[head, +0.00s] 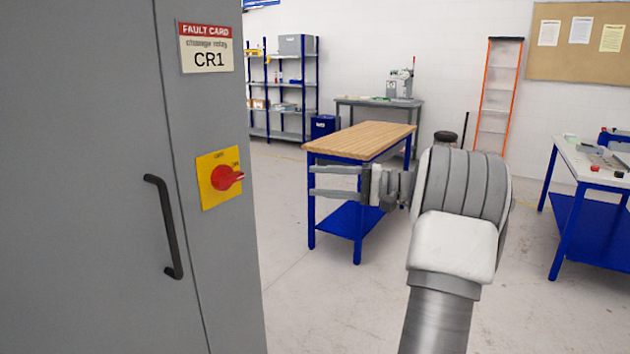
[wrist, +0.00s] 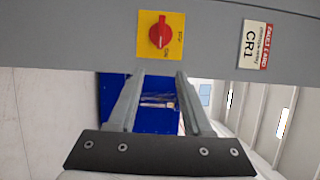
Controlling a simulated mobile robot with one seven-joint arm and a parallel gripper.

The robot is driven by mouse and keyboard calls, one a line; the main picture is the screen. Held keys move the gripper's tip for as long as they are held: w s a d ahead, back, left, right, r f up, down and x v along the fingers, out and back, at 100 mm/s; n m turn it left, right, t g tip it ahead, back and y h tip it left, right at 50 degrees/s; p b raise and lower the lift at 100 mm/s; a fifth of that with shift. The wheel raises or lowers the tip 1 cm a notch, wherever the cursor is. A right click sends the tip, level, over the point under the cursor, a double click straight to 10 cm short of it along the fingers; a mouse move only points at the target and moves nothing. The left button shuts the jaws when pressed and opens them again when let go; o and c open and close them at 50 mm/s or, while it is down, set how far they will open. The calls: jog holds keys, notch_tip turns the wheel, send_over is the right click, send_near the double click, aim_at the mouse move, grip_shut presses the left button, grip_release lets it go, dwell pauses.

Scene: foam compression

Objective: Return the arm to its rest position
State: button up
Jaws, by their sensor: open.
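My gripper (head: 312,182) is open and empty in the head view, stretched out to the left in front of a wooden-topped workbench. Its two fingers also show in the wrist view (wrist: 157,92), apart with nothing between them. My arm rises at the lower right of the head view. A grey cabinet (head: 80,130) fills the left side, with the fingertips to the right of it and apart from it in the head view. The cabinet carries a red rotary switch (head: 224,178) on a yellow plate, which also shows in the wrist view (wrist: 159,32) beyond the fingertips.
The cabinet has a black handle (head: 165,226) and a fault card marked CR1 (head: 206,47). The blue-legged workbench (head: 350,139) stands behind my gripper. A white-topped table (head: 592,160) is at the right, an orange ladder (head: 497,95) at the back wall. Floor between is bare.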

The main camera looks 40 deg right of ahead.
dwell(0.4)
jog(key=s+a+f+n+g+h, duration=0.1)
jog(key=s+a+f+g+h, duration=0.15)
jog(key=a, duration=0.55)
jog(key=s+a+f+g+h, duration=0.1)
jog(key=a+f+g, duration=0.15)
jog(key=a, duration=0.55)
jog(key=s+a+f+n+g+h, duration=0.15)
jog(key=a+g, duration=0.25)
jog(key=a, duration=0.4)
jog(key=s+a+f+n+t+h, duration=0.1)
jog(key=s+a+f+n+h, duration=0.2)
jog(key=s, duration=0.5)
jog(key=s+a+f+n+h, duration=0.1)
jog(key=s+a+n+h, duration=0.3)
jog(key=s, duration=0.5)
notch_tip(320, 180, up, 12)
jog(key=p, duration=1.2)
jog(key=shift+s+a+r, duration=0.15)
jog(key=shift+a+r, duration=0.1)
